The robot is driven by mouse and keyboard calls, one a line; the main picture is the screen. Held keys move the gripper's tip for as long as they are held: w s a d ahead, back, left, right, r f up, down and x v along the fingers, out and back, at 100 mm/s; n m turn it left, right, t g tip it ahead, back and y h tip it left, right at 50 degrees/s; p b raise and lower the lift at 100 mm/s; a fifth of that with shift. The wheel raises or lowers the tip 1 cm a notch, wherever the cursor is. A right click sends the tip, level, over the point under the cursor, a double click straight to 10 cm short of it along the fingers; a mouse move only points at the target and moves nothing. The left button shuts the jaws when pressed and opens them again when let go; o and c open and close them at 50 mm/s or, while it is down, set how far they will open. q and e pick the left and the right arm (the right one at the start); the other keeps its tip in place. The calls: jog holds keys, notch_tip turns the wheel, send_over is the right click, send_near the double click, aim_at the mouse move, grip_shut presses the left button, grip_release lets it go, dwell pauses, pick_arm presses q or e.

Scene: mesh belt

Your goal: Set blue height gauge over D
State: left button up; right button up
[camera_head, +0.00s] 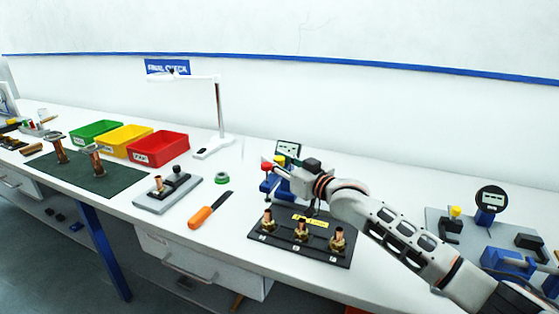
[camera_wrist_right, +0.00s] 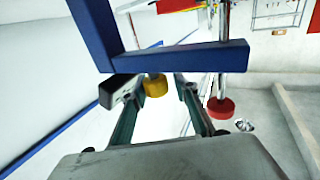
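The blue height gauge (camera_head: 270,187) stands behind the black fixture plate, with a small display (camera_head: 288,149) and a red knob (camera_head: 266,166). My right gripper (camera_head: 283,174) is at the gauge's upper right side, partly hidden by my wrist. In the right wrist view, the gauge's blue frame (camera_wrist_right: 190,58) crosses just beyond the fingertips. My right gripper (camera_wrist_right: 160,82) has its fingers apart, with a yellow knob (camera_wrist_right: 155,86) between the tips and a visible gap beside it. The black plate (camera_head: 265,240) carries three brass fittings; its letters are too small to read. My left gripper is not in view.
An orange-handled tool (camera_head: 200,217), a green ring (camera_head: 222,179) and a grey fixture (camera_head: 152,204) lie left of the plate. A lamp (camera_head: 218,110) and the red bin (camera_head: 160,149) stand farther back. A grey station (camera_head: 470,235) with a dial stands at the right.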

jog(key=shift+d, duration=0.15)
jog(key=v, duration=1.1)
jog(key=shift+s+d, duration=0.2)
jog(key=shift+s, duration=0.15)
